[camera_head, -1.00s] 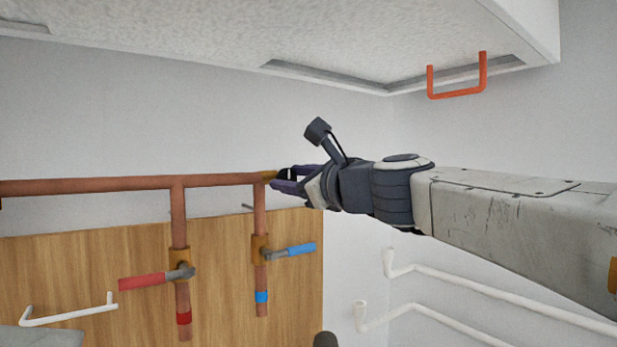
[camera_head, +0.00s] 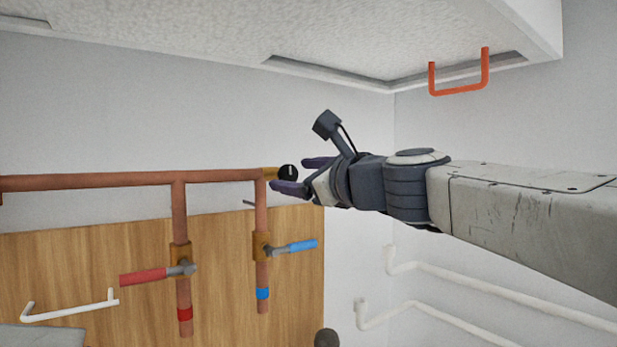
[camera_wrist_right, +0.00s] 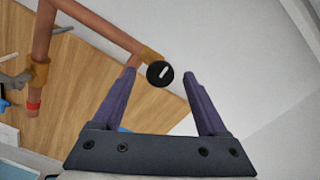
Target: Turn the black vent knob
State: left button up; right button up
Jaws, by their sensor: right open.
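The black vent knob (camera_head: 288,173) is a small round cap with a white mark, on a brass fitting at the right end of the horizontal copper pipe (camera_head: 110,182). In the right wrist view the knob (camera_wrist_right: 160,74) shows ahead, between the lines of the two fingers and nearer the left fingertip; its white mark runs aslant. My right gripper (camera_head: 303,175) is open and empty, with its purple fingers just right of the knob. The right gripper also shows in the right wrist view (camera_wrist_right: 160,73). I cannot tell whether a finger touches the knob. My left gripper is not in view.
Below the pipe are a red-handled valve (camera_head: 150,276) and a blue-handled valve (camera_head: 295,246) before a wooden panel (camera_head: 100,260). An orange handle (camera_head: 460,91) hangs at upper right. White pipes (camera_head: 480,290) run along the right wall.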

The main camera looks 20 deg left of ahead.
jog(key=b+v, duration=0.2)
jog(key=v, duration=0.7)
jog(key=w+d+f+n+g+h, duration=0.1)
jog(key=w+d+f+n+h, duration=0.15)
jog(key=f, duration=0.55)
jog(key=w+d+f+n+h, duration=0.2)
jog(key=d+f, duration=0.2)
jog(key=f, duration=0.4)
jog(key=w+d+f+n+g+h, duration=0.1)
jog(key=w+d+f+n+h, duration=0.15)
jog(key=f, duration=0.55)
jog(key=s+d+f+n+g+h, duration=0.25)
jog(key=d+f, duration=0.35)
jog(key=f, duration=0.3)
jog(key=s+d+f+n+g+h, duration=0.1)
jog(key=s+d+f+n+h, duration=0.1)
jog(key=d+f+n, duration=0.5)
jog(key=s+d+f+n+g+h, duration=0.3)
jog(key=s+d+f, duration=0.4)
jog(key=s+f, duration=0.4)
jog(key=s+a+n+g+y+b, duration=0.1)
jog(key=s+a+n+b, duration=0.4)
jog(key=s+a, duration=0.7)
jog(key=shift+s+a+f+n+g+b, duration=0.3)
jog(key=shift+a+f+n+g+b, duration=0.35)
jog(key=shift+n, duration=0.6)
